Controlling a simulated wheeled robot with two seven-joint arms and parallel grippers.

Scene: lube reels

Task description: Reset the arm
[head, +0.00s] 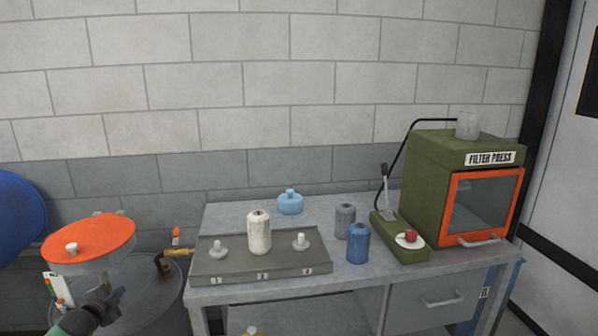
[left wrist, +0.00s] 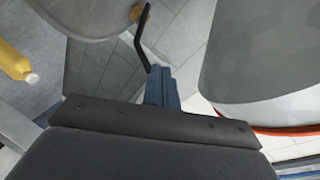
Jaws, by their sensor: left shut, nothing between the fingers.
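My left gripper (head: 104,302) is low at the left in the head view, in front of the grey drum and left of the workbench. In the left wrist view its fingers (left wrist: 162,86) are together with nothing between them. Below and around it there the floor shows, with a yellow bottle (left wrist: 14,62) at the left and a large grey rounded surface at the right. My right gripper is in neither view.
The workbench (head: 370,205) holds a grey numbered tray (head: 240,262) with a white reel (head: 259,232), blue and grey reels, a light blue jug (head: 290,202) and a green filter press (head: 425,170).

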